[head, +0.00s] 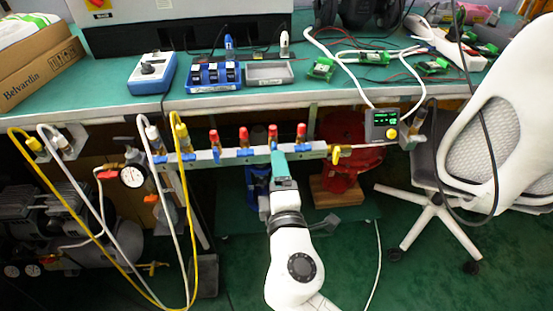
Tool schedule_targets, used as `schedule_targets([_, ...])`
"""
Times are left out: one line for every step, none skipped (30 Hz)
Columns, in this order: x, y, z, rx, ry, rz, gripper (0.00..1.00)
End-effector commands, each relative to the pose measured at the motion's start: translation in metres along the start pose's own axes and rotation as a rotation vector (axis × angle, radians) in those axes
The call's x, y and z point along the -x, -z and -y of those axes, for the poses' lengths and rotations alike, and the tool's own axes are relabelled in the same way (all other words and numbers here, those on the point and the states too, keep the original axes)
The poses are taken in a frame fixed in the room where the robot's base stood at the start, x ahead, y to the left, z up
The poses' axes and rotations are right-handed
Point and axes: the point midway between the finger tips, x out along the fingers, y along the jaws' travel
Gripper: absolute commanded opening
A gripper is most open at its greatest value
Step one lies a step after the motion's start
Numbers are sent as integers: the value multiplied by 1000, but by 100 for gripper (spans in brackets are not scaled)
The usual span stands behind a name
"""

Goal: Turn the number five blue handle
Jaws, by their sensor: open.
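A pale manifold bar (228,155) runs along the bench's front edge, with a row of small blue handles under red-capped and hose fittings. Blue handles show at the left end (160,159) and further along (216,157) and (245,152). My gripper (277,152) is at the bar, below the third red cap from the left (272,132). It is open, its teal fingers pointing up at the blue handle there, which they mostly cover. I cannot tell whether they touch it. No handle numbers are legible, so I cannot confirm which is number five.
A yellow handle (338,153) is at the bar's right end, near a small display box (381,125). Yellow hoses (187,210) and white hoses hang at left beside a pressure gauge (132,175). A white chair (490,140) stands right.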

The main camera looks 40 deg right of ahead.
Motion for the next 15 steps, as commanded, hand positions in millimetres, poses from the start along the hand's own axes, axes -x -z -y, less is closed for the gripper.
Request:
schedule_targets([11, -1, 0, 2, 2, -1, 68])
schedule_targets([17, 0, 0, 2, 2, -2, 68])
schedule_targets([24, 0, 0, 2, 3, -2, 68])
schedule_targets([30, 0, 0, 3, 2, -1, 68])
schedule_targets([34, 0, 0, 2, 2, -2, 68])
schedule_targets([40, 0, 0, 0, 2, -1, 68])
schedule_targets([44, 0, 0, 1, 1, 0, 68])
schedule_targets([48, 0, 0, 2, 1, 0, 68])
schedule_targets([52, 0, 0, 2, 2, -1, 68])
schedule_targets([54, 0, 0, 1, 2, 0, 68])
schedule_targets([56, 0, 0, 0, 1, 1, 68])
schedule_targets([58, 0, 0, 0, 1, 1, 68])
schedule_targets([59, -1, 0, 0, 0, 2, 68])
schedule_targets([60, -1, 0, 0, 0, 2, 68])
schedule_targets([61, -1, 0, -1, 0, 2, 68])
